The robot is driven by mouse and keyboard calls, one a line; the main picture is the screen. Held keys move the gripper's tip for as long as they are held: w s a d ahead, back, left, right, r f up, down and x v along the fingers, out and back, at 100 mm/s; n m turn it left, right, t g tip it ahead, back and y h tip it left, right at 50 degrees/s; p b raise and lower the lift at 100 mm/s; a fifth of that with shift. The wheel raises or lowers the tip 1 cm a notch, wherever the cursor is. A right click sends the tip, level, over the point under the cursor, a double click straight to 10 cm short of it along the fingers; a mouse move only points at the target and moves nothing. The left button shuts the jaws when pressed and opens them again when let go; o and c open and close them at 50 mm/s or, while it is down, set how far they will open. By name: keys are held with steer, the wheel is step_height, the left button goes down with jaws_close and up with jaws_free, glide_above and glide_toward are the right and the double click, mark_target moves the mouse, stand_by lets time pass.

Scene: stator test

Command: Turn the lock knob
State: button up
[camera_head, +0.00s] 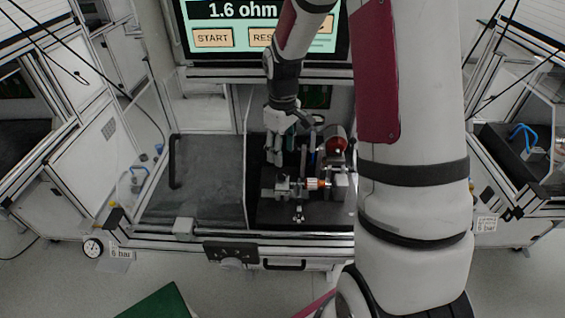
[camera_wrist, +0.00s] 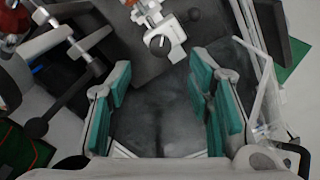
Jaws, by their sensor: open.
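In the wrist view, a small dark round knob (camera_wrist: 160,44) sits on the end of a pale metal fixture (camera_wrist: 172,30), beyond my fingertips. It looks like the lock knob, though no label shows. In the head view, the fixture (camera_head: 298,190) stands on the black plate and a small knob (camera_head: 298,216) shows at its front. My gripper (camera_wrist: 160,76) is open, with green pads wide apart and nothing between them. In the head view, my gripper (camera_head: 276,155) hangs behind and left of the fixture, apart from the knob.
A black lever with a ball end (camera_wrist: 36,128) lies left in the wrist view. A red cylinder (camera_head: 336,146) stands behind the fixture. A screen (camera_head: 240,12) reads 1.6 ohm.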

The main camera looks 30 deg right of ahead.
steer(key=shift+r, duration=2.1)
steer(key=s+a+r+m+t, duration=0.2)
steer(key=s+a+r, duration=0.4)
steer(key=s+r, duration=0.3)
steer(key=s+a+r+m+t, duration=0.2)
steer(key=s+a+r+t, duration=0.1)
steer(key=s+a+r, duration=0.4)
steer(key=s+r, duration=0.3)
steer(key=s, duration=0.2)
steer(key=shift+s+t, duration=0.3)
steer(key=shift+s, duration=0.1)
